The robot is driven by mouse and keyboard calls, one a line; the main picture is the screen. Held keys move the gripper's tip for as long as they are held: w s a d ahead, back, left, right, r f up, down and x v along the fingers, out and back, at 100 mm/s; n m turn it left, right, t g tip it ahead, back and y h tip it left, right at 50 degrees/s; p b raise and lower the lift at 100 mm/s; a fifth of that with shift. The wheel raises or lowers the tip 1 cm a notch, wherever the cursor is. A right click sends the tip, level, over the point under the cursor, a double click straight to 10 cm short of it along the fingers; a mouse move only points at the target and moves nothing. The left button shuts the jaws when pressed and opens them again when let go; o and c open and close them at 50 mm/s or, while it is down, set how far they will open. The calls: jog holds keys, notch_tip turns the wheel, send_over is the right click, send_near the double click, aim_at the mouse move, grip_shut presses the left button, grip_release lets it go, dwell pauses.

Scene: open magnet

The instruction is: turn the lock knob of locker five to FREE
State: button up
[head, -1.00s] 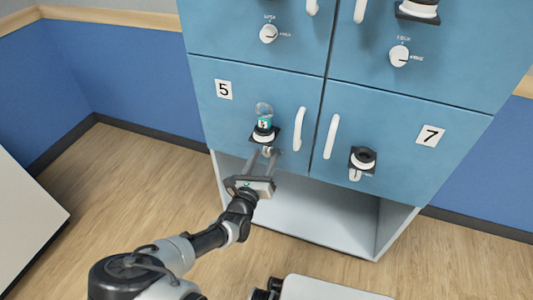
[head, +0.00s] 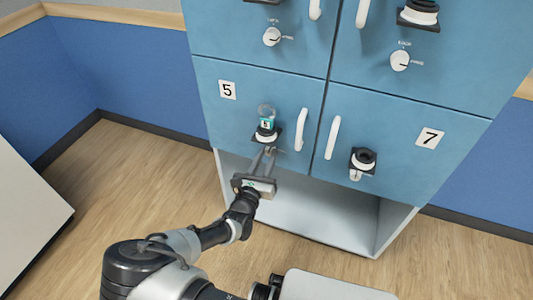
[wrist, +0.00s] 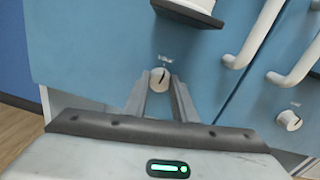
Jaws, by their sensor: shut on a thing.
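Locker five is the lower left blue door (head: 215,118), marked with a 5 plate (head: 227,90); it looks closed. Its white lock knob (wrist: 160,79) sits low on the door, beneath a dark shelf bracket (wrist: 190,12). My gripper (head: 268,152) reaches up to it from below. In the wrist view its two fingers stand on either side of the knob and are shut on it. A dark pointer line on the knob's face looks tilted a little off upright. The small label above the knob is too blurred to read.
The white door handle (head: 301,130) is close on the right. Locker seven's knob (head: 355,175) and handle (head: 332,138) are further right. Open space lies below the doors.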

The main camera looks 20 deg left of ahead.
jog(key=m+p, duration=0.3)
jog(key=shift+d+r+m, duration=0.1)
jog(key=shift+r+m, duration=0.15)
jog(key=shift+m, duration=0.05)
jog(key=m+p, duration=0.2)
jog(key=m, duration=0.2)
jog(key=shift+f+m, duration=0.1)
jog(key=shift+m, duration=0.3)
jog(key=m+p, duration=0.2)
jog(key=m, duration=0.2)
jog(key=shift+w+f+m+h, duration=0.1)
jog(key=shift+m+h, duration=0.2)
jog(key=shift+f+m+t+p, duration=0.1)
jog(key=shift+m+t+p, duration=0.25)
jog(key=shift+m, duration=1.65)
jog(key=o, duration=1)
jog(key=shift+o, duration=0.2)
jog(key=shift+f, duration=0.1)
jog(key=s+a, duration=0.1)
jog(key=s, duration=1.6)
jog(key=shift+s+a+f+p, duration=0.15)
jog(key=shift+s+f+p, duration=0.05)
jog(key=shift+f+p, duration=0.2)
